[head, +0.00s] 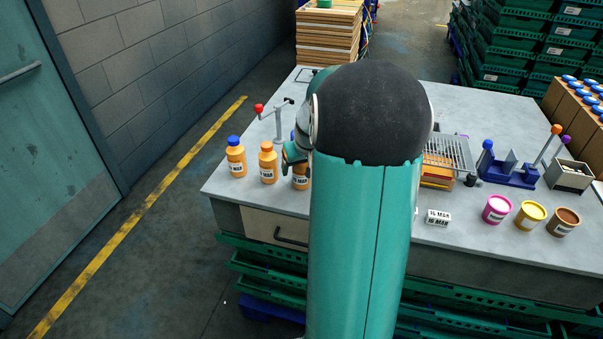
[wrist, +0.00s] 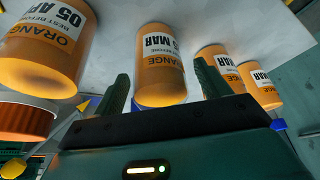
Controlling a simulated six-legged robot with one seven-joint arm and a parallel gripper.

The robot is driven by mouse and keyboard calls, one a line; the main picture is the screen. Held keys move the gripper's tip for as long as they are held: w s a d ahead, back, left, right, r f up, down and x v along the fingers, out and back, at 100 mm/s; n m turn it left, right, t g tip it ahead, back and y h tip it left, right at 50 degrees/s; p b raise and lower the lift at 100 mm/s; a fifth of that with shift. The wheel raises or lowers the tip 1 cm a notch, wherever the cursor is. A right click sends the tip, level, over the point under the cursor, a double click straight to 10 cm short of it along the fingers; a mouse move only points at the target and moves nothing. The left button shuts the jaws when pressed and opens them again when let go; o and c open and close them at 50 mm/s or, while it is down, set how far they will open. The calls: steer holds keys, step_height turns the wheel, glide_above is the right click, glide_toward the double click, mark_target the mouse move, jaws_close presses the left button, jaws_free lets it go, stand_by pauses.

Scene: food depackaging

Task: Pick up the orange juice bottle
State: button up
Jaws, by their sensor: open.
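Several orange juice bottles stand on the grey table. In the head view a blue-capped bottle (head: 236,160) and an orange-capped bottle (head: 268,165) are clear; a third bottle (head: 300,178) is partly hidden by my gripper (head: 291,156) and arm. In the wrist view my gripper (wrist: 160,70) is open, with a bottle labelled ORANGE and MAR (wrist: 160,92) between its two dark green fingers. Gaps show on both sides of it. A bottle labelled 05 APR (wrist: 45,52) is at the left, and two more bottles (wrist: 222,68) (wrist: 259,86) are at the right.
A red-knobbed stand (head: 277,122) is behind the bottles. A wire rack (head: 447,153), a blue fixture (head: 508,171) and pink, yellow and brown tubs (head: 496,209) (head: 530,216) (head: 563,222) are to the right. A small date block (head: 438,218) lies near the front edge. My arm hides the table's middle.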

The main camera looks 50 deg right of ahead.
steer(key=shift+c, duration=0.2)
steer(key=c, duration=1.1)
steer(key=shift+c, duration=0.2)
steer(key=shift+r, duration=0.15)
steer(key=shift+r, duration=0.6)
steer(key=s+a+r, duration=0.9)
steer(key=a+r, duration=0.1)
steer(key=r, duration=0.2)
steer(key=s+d+r, duration=0.2)
steer(key=d+r, duration=0.2)
steer(key=d, duration=0.7)
steer(key=s+d+r, duration=0.2)
steer(key=d+r, duration=0.3)
steer(key=d, duration=0.6)
steer(key=s+d+r, duration=0.2)
steer(key=d+r, duration=0.2)
steer(key=d, duration=0.7)
steer(key=shift+s+d+r, duration=0.3)
steer(key=shift+s+r, duration=0.1)
